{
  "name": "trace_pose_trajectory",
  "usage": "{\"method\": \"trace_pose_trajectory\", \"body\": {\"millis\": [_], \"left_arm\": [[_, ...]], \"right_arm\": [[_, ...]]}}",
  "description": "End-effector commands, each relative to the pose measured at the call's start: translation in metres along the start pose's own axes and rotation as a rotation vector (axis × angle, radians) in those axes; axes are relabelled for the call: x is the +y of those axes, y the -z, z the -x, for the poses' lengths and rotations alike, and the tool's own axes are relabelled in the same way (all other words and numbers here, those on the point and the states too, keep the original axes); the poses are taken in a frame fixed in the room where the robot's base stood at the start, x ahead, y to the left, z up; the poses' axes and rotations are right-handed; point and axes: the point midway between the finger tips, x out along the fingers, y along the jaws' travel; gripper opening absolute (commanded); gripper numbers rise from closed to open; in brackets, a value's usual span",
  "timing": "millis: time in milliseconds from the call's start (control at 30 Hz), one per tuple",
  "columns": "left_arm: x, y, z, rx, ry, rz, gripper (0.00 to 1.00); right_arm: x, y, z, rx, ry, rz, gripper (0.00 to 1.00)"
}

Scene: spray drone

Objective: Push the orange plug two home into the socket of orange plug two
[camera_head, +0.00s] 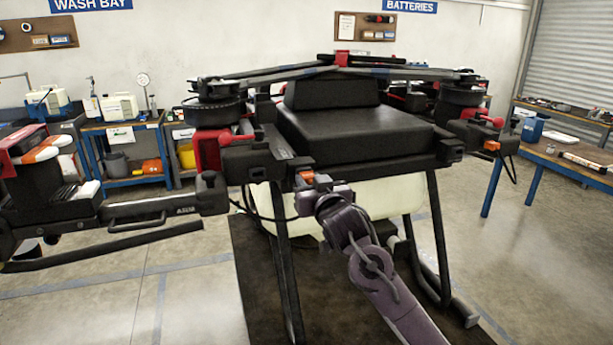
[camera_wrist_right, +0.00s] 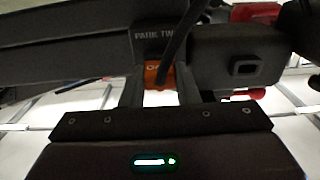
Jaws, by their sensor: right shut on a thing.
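The orange plug two (camera_head: 306,178) is at the front left corner of the black drone (camera_head: 350,135), small in the head view. My right gripper (camera_head: 322,190) is shut on it. In the wrist view the orange plug (camera_wrist_right: 157,75) sits between the two fingers, below the label "PARK TW…", with a black cable (camera_wrist_right: 178,45) crossing in front. I cannot tell which opening is the plug's socket, or how deep the plug sits. My left gripper is not in view.
Another orange piece (camera_head: 491,146) is on the drone's right side. A dark drone arm with a handle (camera_head: 138,214) reaches in at left. The pale tank (camera_head: 375,208) and landing legs (camera_head: 285,260) stand close to my right arm. A workbench (camera_head: 560,160) is at right.

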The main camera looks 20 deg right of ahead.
Motion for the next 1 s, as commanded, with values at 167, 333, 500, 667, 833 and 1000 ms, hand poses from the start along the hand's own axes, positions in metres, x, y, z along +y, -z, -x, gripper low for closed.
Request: {"method": "trace_pose_trajectory", "body": {"millis": [167,333,500,667,833,1000], "left_arm": [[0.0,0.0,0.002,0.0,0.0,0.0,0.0],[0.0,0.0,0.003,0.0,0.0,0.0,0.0],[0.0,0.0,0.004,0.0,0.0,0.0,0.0],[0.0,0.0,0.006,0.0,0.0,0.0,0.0],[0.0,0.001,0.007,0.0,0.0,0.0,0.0],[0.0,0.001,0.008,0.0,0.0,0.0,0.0]], "right_arm": [[0.0,0.0,0.008,0.0,0.0,0.0,0.0],[0.0,0.0,0.015,0.0,0.0,0.0,0.0],[0.0,0.0,0.021,-0.001,0.0,0.0,0.0],[0.0,0.0,0.028,-0.001,0.0,0.0,0.0],[0.0,-0.001,0.035,-0.002,0.0,0.001,0.0],[0.0,-0.001,0.041,-0.001,0.0,0.001,0.0]]}}
